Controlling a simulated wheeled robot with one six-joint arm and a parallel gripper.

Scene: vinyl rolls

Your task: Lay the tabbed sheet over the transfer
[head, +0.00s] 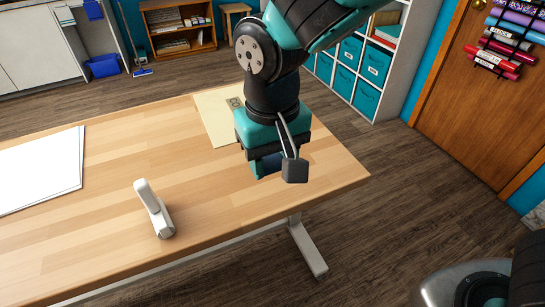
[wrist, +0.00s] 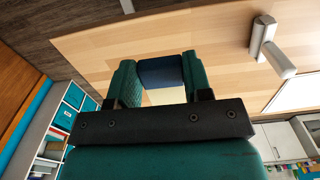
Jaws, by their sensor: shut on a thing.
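My gripper (head: 268,166) points down over the right end of the wooden table and is shut on a dark blue piece. In the wrist view my gripper (wrist: 158,78) has its two green fingers on either side of this dark blue piece (wrist: 160,70). Whether a sheet hangs from it cannot be seen. A cream sheet (head: 215,120) with a small darker patterned patch lies flat behind my gripper, partly hidden by the arm. Part of the cream sheet (wrist: 165,97) shows between the fingers. White sheets (head: 38,168) lie flat at the table's left.
A white device with a raised handle (head: 155,212) stands near the front edge of the wooden table (head: 110,235). The table between it and the white sheets is clear. A cube shelf (head: 352,65) and a door with vinyl rolls (head: 505,45) stand beyond the table.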

